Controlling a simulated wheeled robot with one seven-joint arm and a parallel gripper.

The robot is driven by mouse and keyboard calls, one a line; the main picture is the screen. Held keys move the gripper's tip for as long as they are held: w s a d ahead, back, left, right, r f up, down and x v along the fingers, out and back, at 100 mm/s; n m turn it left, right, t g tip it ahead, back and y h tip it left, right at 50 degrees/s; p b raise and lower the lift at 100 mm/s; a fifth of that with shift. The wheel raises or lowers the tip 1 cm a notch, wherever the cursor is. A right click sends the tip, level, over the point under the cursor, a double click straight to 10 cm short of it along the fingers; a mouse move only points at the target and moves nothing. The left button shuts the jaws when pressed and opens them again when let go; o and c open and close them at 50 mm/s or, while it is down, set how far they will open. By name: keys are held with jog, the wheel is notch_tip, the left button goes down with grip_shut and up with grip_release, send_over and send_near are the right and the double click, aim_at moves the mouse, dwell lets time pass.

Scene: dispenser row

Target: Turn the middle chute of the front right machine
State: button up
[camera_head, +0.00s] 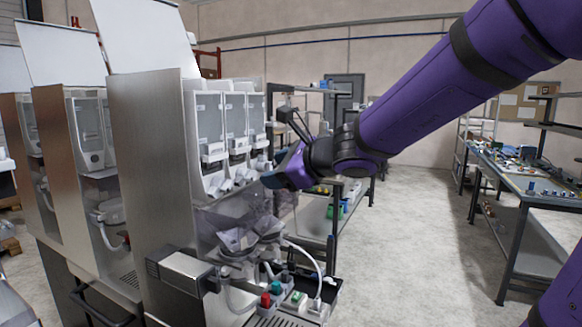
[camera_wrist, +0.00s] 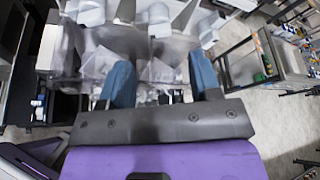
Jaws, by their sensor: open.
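The front right machine (camera_head: 150,170) is a steel cabinet with a row of three clear canisters, each with a white chute below. The middle chute (camera_head: 240,176) is a small white spout under the middle canister (camera_head: 236,120). My gripper (camera_head: 274,176) is right of the chutes at about their height, its blue fingers apart and empty. In the wrist view, my open gripper (camera_wrist: 161,72) has white chute parts (camera_wrist: 160,16) ahead of its fingertips, apart from them. I cannot tell there which chute is which. My gripper and wrist partly hide the right end of the row.
Clear funnels and bowls (camera_head: 245,238) hang below the chutes, with a white hose (camera_head: 310,262) and coloured buttons (camera_head: 266,299) under them. More machines (camera_head: 60,150) stand to the left. A workbench (camera_head: 530,185) stands at the right, with open floor (camera_head: 420,220) between.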

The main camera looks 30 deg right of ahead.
jog(key=shift+v, duration=1.95)
jog(key=shift+s+a, duration=0.1)
jog(key=s+a+f+n+g, duration=0.1)
jog(key=s+a+n+g, duration=0.15)
jog(key=s+n, duration=0.4)
jog(key=s+a+f+n+g, duration=0.25)
jog(key=s+n, duration=0.25)
jog(key=n, duration=0.3)
jog(key=s+d+f+n+g+h, duration=0.2)
jog(key=s+d+n+h, duration=0.3)
jog(key=n, duration=0.5)
jog(key=s+d, duration=0.2)
jog(key=s, duration=0.1)
jog(key=shift+d+f+g+h, duration=0.2)
jog(key=shift+d+g+h, duration=0.05)
jog(key=shift+g+h, duration=0.15)
